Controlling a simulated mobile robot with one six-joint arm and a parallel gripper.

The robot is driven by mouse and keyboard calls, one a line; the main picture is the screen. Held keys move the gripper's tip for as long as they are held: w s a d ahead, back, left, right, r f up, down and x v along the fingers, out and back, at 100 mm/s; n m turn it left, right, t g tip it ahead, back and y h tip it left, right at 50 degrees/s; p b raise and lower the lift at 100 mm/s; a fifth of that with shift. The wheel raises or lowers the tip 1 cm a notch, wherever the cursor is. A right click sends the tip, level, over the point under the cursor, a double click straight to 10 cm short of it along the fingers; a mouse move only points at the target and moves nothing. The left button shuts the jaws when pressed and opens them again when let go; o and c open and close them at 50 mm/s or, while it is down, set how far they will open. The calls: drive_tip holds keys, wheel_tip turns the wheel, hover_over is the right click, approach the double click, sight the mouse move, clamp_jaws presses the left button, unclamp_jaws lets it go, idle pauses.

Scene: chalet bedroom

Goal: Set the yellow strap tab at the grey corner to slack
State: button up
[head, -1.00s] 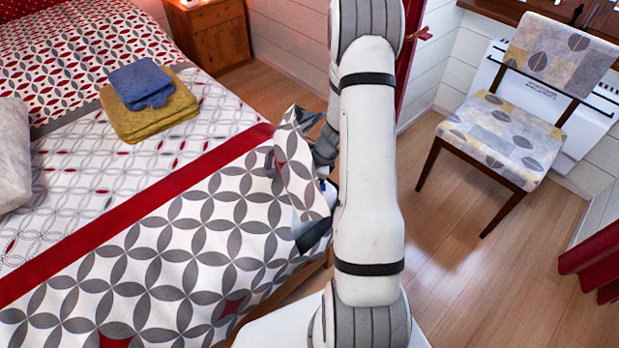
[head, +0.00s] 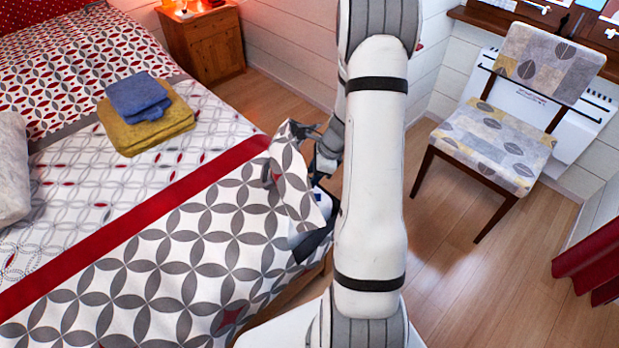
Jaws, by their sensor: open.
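The yellow strap tab cannot be made out in the head view. A flap of the patterned bedspread (head: 293,185) stands raised at the bed's near right corner. A dark grey patch (head: 312,243) shows below the flap at that corner; I cannot tell whether it is the task's grey corner. A small dark blue spot shows beside the flap (head: 317,197). My gripper (head: 308,135) is open at the upper right of the flap, partly hidden by the cloth and my arm. I cannot tell whether it touches the cloth.
A blue towel on a mustard towel (head: 165,135) lies on the bed, with a grey pillow (head: 12,165) at the left. A wooden nightstand (head: 205,45) stands behind. A patterned chair (head: 490,145) stands at the right before a white radiator. The floor (head: 465,290) between is clear.

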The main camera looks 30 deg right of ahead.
drive_tip(key=shift+c, duration=0.4)
